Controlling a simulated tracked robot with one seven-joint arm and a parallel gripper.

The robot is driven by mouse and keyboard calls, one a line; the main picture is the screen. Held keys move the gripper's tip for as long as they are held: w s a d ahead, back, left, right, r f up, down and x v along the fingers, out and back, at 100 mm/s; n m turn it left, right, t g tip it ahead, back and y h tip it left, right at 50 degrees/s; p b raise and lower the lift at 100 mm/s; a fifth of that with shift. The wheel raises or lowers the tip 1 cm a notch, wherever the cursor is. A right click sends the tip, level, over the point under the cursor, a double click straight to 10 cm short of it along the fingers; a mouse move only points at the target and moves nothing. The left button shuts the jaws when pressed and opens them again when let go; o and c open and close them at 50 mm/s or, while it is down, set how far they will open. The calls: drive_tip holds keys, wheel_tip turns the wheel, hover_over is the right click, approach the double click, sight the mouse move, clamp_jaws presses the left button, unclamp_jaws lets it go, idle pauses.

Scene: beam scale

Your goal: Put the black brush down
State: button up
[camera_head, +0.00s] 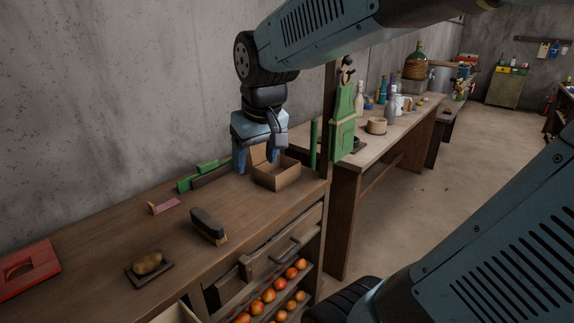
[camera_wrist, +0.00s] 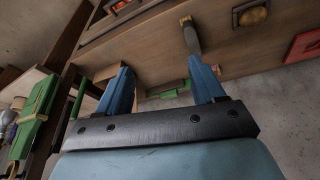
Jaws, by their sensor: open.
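The black brush (camera_head: 208,224) lies on the wooden workbench, its pale bristles showing at the lower edge. It also shows in the wrist view (camera_wrist: 191,38), beyond the tip of the right-hand finger. My gripper (camera_head: 256,158) is open, with its fingers pointing down above the back of the bench, behind and to the right of the brush. In the wrist view the space between my fingers (camera_wrist: 160,65) is empty. The brush is apart from my gripper in the head view.
An open cardboard box (camera_head: 278,180) stands close by my gripper. Green pieces (camera_head: 197,178) lie along the wall. A brown lump on a small dark tray (camera_head: 168,268) and a red object (camera_head: 27,266) are at the left. A green beam scale (camera_head: 343,125) stands at the right.

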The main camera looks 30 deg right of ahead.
drive_tip(key=s+d+r+m+t, duration=0.1)
drive_tip(key=s+d, duration=0.1)
drive_tip(key=s, duration=0.6)
drive_tip(key=shift+s+d+t, duration=0.15)
drive_tip(key=shift+d+t, duration=0.25)
idle(0.8)
drive_tip(key=n+g, duration=0.4)
drive_tip(key=g, duration=0.2)
hover_over(205, 217)
wheel_tip(205, 217, down, 15)
wheel_tip(205, 217, down, 13)
drive_tip(key=shift+r, duration=0.15)
drive_tip(key=shift+c, duration=0.5)
